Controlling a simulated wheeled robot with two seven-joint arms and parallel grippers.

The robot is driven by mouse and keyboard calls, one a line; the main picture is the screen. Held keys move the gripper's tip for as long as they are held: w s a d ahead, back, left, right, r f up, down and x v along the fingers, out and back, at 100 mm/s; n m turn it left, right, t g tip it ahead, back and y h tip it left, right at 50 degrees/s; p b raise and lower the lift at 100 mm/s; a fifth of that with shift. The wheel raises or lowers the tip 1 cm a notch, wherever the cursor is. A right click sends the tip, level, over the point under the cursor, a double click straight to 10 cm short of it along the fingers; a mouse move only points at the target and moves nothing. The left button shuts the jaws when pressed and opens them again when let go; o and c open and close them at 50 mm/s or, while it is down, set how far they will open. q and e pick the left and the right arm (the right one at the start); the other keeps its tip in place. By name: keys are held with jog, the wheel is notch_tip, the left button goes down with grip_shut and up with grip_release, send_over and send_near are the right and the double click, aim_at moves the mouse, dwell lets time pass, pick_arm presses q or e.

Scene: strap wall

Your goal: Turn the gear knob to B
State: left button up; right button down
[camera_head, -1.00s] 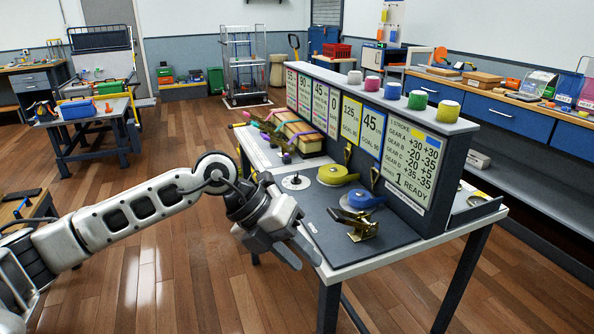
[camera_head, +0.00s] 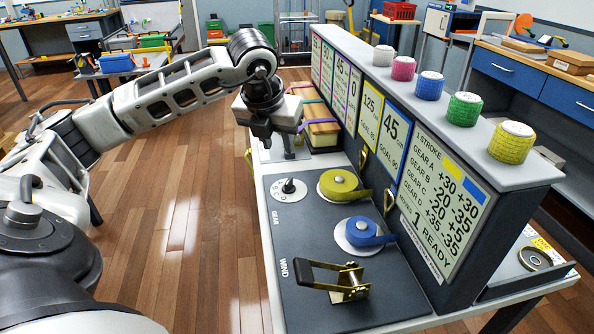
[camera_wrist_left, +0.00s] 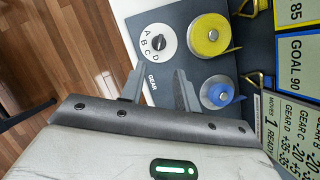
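The gear knob (camera_head: 289,186) is a small black knob on a white round dial lettered A to D, at the left of the dark panel. It also shows in the left wrist view (camera_wrist_left: 158,42), with the letters to the left of the knob. I cannot tell which letter it points to. My left gripper (camera_head: 265,138) is above the panel, past the dial in the head view, and touches nothing. In the left wrist view its two fingers (camera_wrist_left: 159,72) are spread and empty, with the dial just beyond their tips. My right gripper is not in view.
A yellow-green strap spool (camera_head: 338,184) and a blue one (camera_head: 362,232) sit right of the dial. A ratchet (camera_head: 348,281) with a black handle is at the near end. An upright sign board (camera_head: 440,215) with colored rolls on top borders the panel's right side.

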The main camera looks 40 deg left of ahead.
aim_at(288, 181)
pick_arm(q)
jog(key=p+x, duration=0.1)
jog(key=x, duration=1.3)
jog(key=shift+s+d+f, duration=0.1)
jog(key=shift+s, duration=0.05)
grip_shut()
